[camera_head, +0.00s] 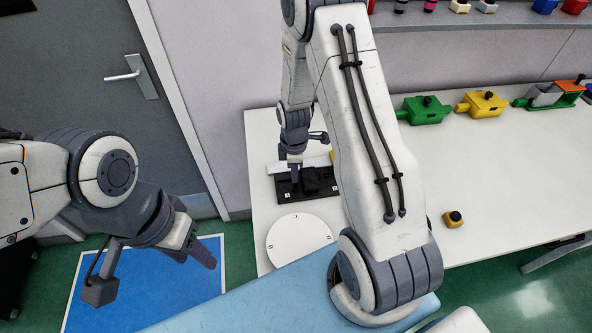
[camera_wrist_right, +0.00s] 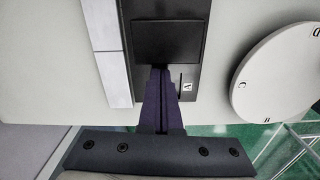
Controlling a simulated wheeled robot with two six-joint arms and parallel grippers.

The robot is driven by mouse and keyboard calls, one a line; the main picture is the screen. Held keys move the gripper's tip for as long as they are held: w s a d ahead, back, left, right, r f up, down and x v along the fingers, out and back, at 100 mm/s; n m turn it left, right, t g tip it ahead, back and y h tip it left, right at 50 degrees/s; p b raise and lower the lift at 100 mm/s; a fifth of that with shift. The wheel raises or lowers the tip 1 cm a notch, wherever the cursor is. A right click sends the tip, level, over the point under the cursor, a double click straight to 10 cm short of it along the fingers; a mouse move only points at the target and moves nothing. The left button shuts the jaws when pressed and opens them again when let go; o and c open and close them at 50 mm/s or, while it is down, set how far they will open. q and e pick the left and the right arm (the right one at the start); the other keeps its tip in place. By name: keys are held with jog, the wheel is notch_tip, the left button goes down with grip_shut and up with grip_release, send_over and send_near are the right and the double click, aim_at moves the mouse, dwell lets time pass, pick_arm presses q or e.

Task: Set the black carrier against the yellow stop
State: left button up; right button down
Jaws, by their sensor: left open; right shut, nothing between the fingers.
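The black carrier (camera_head: 318,181) is a dark block on a long black plate (camera_head: 283,191) on the white table; the wrist view shows its flat top (camera_wrist_right: 168,40). My right gripper (camera_head: 295,180) is shut and empty. Its fingertips (camera_wrist_right: 160,68) are at the block's near edge in the wrist view; whether they touch it I cannot tell. A small yellow piece (camera_head: 331,155) shows at the far right end of the plate, partly behind my right arm; I cannot tell if it is the yellow stop. My left gripper (camera_head: 150,272) is open, over the floor left of the table.
A pale bar (camera_head: 290,164) lies along the plate's far side. A white lettered disc (camera_head: 297,238) lies near the plate. A small yellow block with a black knob (camera_head: 453,219) stands to the right. Green (camera_head: 423,111) and yellow (camera_head: 482,104) parts line the back.

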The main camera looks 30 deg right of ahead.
jog(key=shift+s+d, duration=0.1)
jog(key=shift+d, duration=0.15)
jog(key=shift+s+d, duration=0.25)
jog(key=shift+d, duration=0.3)
jog(key=shift+s+d, duration=0.25)
jog(key=shift+d, duration=0.3)
jog(key=shift+a, duration=0.1)
jog(key=shift+w+a, duration=0.2)
jog(key=shift+a, duration=0.1)
jog(key=a, duration=0.1)
jog(key=w+a, duration=0.1)
jog(key=shift+a, duration=0.4)
jog(key=shift+w+a+r, duration=0.2)
jog(key=shift+w+r, duration=0.1)
jog(key=shift+r, duration=0.35)
notch_tip(320, 180, up, 9)
jog(key=b, duration=0.1)
jog(key=shift+s+b, duration=0.2)
jog(key=shift+b, duration=0.2)
